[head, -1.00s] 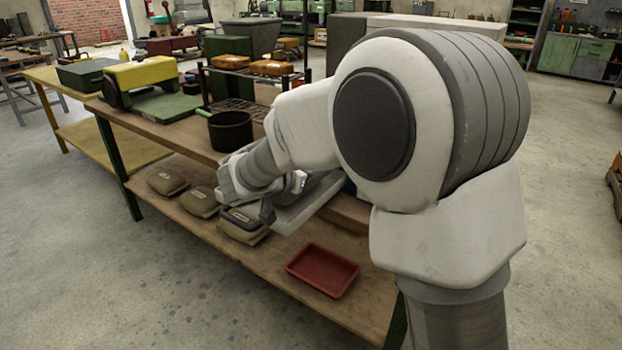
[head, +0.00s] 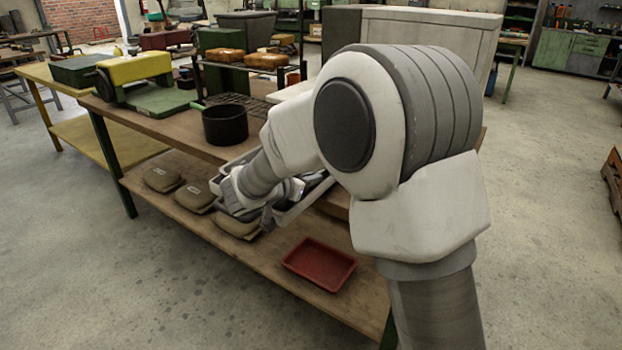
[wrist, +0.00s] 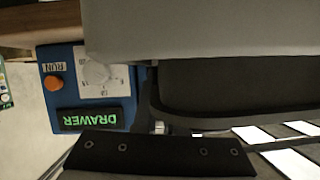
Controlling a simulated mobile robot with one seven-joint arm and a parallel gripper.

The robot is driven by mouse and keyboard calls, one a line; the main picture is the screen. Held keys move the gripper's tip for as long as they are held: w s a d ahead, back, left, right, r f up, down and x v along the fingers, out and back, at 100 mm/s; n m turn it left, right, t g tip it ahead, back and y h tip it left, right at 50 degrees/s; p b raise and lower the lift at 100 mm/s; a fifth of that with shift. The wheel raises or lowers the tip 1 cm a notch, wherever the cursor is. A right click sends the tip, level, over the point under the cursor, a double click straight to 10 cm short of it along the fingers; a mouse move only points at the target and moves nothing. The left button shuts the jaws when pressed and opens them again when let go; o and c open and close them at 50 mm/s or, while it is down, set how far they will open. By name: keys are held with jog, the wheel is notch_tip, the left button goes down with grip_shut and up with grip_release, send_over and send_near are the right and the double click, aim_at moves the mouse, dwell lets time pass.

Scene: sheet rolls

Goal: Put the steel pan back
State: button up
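A dark round pan (head: 225,125) with a pale green handle stands upright on the bench top. It is the only pan I can make out; its metal is not clear. My gripper (head: 266,216) is low at the bench front, below and right of the pan and apart from it. It is beside a grey open-topped drawer or tray (head: 300,207) that juts out, with dark contents partly hidden by my arm. In the wrist view a black finger pad (wrist: 160,154) lies close to a grey panel (wrist: 200,30). Whether the fingers hold anything is unclear.
A blue control box (wrist: 88,85) reads DRAWER and RUN, with an orange button. Several tan bags (head: 163,179) and a red tray (head: 320,265) lie on the lower shelf. A wire rack (head: 240,100), orange boxes and a yellow-green machine (head: 140,80) crowd the bench top.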

jog(key=o, duration=0.3)
jog(key=shift+o, duration=0.2)
jog(key=shift+r, duration=0.2)
